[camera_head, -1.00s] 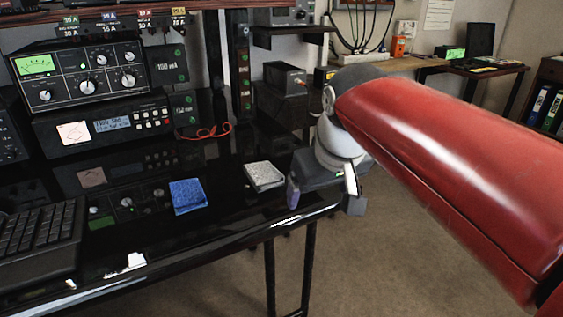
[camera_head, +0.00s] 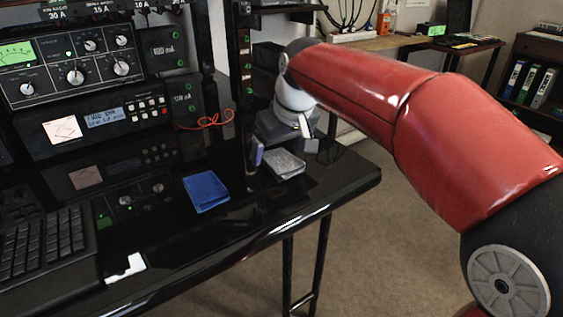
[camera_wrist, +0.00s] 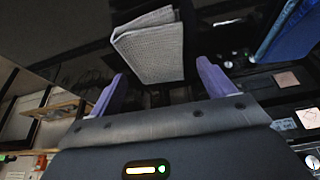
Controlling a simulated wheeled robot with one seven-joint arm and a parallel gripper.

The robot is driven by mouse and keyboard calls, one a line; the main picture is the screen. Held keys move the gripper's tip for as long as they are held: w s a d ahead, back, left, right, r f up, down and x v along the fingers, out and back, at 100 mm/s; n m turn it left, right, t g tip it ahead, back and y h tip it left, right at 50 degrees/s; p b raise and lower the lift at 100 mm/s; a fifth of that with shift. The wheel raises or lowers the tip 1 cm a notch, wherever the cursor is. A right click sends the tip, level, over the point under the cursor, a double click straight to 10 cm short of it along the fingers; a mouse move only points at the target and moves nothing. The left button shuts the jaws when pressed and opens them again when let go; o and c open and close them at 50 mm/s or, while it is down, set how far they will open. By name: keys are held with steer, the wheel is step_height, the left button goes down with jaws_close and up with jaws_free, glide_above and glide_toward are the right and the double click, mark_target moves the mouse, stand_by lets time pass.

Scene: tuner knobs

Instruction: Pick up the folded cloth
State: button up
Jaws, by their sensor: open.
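A light grey folded cloth (camera_head: 286,165) lies flat on the glossy black desk, near its right end. In the wrist view the grey cloth (camera_wrist: 152,48) shows beyond and between the purple fingertips. My gripper (camera_head: 283,149) is open and empty, just above or behind the grey cloth in the head view. I cannot tell the exact gap. A blue folded cloth (camera_head: 205,191) lies to the left of it, apart from the gripper; it also shows at the upper right of the wrist view (camera_wrist: 290,35).
The black desk (camera_head: 232,233) has a bare strip along its front edge. A keyboard (camera_head: 45,255) is at the left, and radio equipment (camera_head: 100,125) stands behind. A red cable (camera_head: 207,121) lies near the equipment. A shelf with binders (camera_head: 535,80) is far right.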

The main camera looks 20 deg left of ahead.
mark_target(278, 153)
steer(key=shift+w+a+f, duration=0.1)
steer(key=shift+a+f, duration=0.05)
steer(key=shift+f, duration=0.3)
steer(key=c, duration=1.1)
steer(key=shift+o, duration=0.2)
steer(key=shift+r, duration=0.2)
step_height(278, 153, up, 20)
steer(key=p, duration=0.3)
steer(key=shift+f, duration=0.15)
